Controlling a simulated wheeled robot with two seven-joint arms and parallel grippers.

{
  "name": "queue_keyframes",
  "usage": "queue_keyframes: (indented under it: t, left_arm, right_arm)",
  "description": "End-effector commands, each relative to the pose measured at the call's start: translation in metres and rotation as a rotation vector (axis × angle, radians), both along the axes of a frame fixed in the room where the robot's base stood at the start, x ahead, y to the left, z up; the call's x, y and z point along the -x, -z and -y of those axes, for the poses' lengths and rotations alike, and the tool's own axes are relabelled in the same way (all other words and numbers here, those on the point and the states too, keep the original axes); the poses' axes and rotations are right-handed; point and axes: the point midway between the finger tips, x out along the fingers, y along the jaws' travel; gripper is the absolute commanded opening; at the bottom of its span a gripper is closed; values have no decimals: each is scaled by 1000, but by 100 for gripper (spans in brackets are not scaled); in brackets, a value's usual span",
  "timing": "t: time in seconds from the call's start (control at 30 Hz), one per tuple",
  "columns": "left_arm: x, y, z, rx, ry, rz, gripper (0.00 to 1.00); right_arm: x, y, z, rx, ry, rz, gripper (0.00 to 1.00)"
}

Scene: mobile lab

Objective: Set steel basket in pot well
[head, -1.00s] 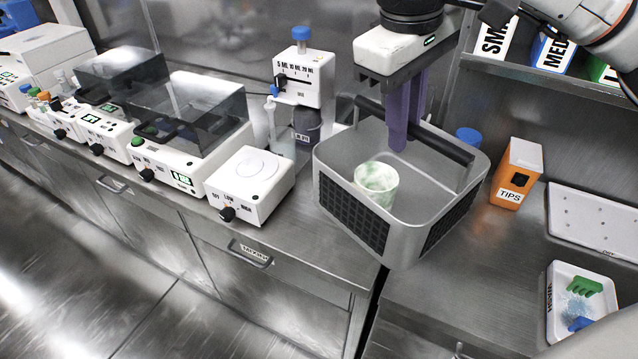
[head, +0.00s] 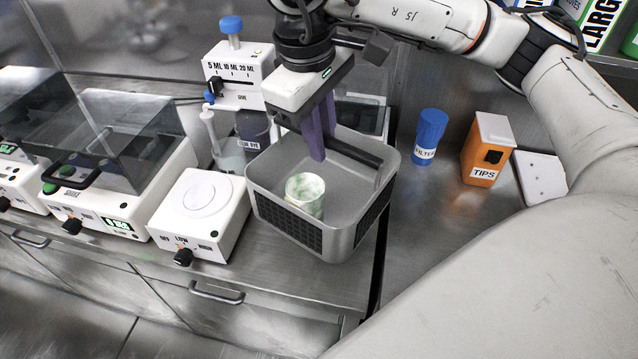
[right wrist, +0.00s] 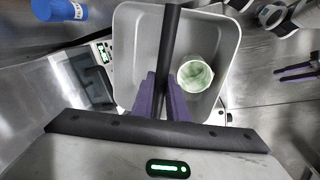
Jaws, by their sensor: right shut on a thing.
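The steel basket (head: 357,232) is a grey open box with dark mesh panels and a dark bar handle; it also shows in the right wrist view (right wrist: 127,30). A white-green marbled cup (head: 305,193) stands inside it, beside the handle in the right wrist view (right wrist: 195,74). My right gripper (head: 318,155) is shut on the basket's handle (right wrist: 172,45), its purple fingers on both sides of the bar. The basket looks nearly level; I cannot tell its height above the counter. I cannot make out the pot well for sure.
A white knob device (head: 203,215) stands close left of the basket. A dispenser (head: 238,75) and dye container (head: 253,128) stand behind left. A dark-topped device (head: 362,88) is partly hidden behind. The filter bottle (head: 430,138) and orange tips box (head: 488,150) stand right.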

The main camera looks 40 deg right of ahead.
Motion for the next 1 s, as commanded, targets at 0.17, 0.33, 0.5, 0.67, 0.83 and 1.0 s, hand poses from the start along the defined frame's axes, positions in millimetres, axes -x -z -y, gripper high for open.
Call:
queue_keyframes:
  t: [0.17,0.33,0.5,0.67,0.83,1.0]
  left_arm:
    - [0,-6,0,0,0,-1,31]
    - [0,-7,0,0,0,1,31]
    - [-1,-9,0,0,0,2,31]
    - [-1,-13,0,1,0,4,31]
    - [-2,-13,0,0,0,7,31]
    - [-4,-11,0,1,-1,10,31]
  right_arm:
    - [0,34,1,2,1,1,0]
    - [-1,48,0,1,0,4,0]
    - [0,62,1,1,0,1,0]
    - [0,84,1,2,1,1,0]
    - [-1,88,1,0,1,4,0]
    - [-1,90,0,0,0,4,0]
